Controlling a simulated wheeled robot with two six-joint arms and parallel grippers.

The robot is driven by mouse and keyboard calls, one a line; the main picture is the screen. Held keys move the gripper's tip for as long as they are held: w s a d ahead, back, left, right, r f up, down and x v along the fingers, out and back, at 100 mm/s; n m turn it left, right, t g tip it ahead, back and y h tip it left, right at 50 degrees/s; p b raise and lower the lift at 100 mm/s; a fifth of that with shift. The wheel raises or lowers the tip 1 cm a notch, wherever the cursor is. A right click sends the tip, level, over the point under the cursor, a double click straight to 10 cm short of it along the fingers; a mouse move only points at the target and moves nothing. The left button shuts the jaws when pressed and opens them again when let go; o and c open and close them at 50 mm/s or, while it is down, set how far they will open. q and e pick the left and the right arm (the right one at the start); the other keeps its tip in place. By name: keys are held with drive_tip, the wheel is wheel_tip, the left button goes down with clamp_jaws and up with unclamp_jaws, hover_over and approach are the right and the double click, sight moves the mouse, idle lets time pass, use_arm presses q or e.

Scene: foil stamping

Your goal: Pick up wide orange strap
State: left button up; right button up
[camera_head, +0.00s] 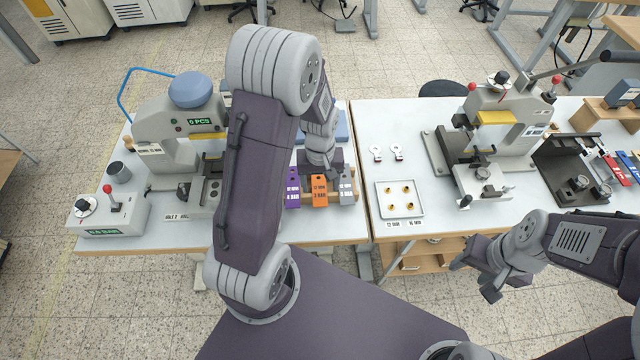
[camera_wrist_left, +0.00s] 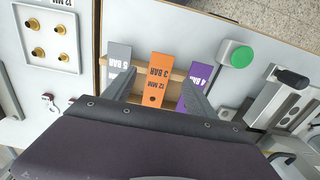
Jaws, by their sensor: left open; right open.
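The orange strap (camera_head: 319,191) lies between a purple strap (camera_head: 293,188) and a grey strap (camera_head: 346,186) on a wooden rack at the front edge of the left table. It is marked 12 MM and 3 BAR. In the left wrist view the orange strap (camera_wrist_left: 158,78) lies between the fingers of my left gripper (camera_wrist_left: 158,85), which is open, with one finger near the grey strap (camera_wrist_left: 118,62) and the other over the purple strap (camera_wrist_left: 197,80). My right gripper (camera_head: 480,280) is open and empty, in front of the right table.
A press with a blue round top (camera_head: 190,90) stands on the left table, with a joystick box (camera_head: 110,213) beside it. A white tray of brass parts (camera_head: 399,200) and another press (camera_head: 490,140) are on the right table. A green button (camera_wrist_left: 236,54) is near the purple strap.

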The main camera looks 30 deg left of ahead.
sight(320, 197)
use_arm(q)
drive_tip(key=shift+f, duration=0.15)
drive_tip(key=shift+w+a+f, duration=0.1)
drive_tip(key=shift+w+f, duration=0.05)
drive_tip(key=shift+f, duration=2.35)
drive_tip(key=shift+f, duration=0.1)
drive_tip(key=c, duration=1.4)
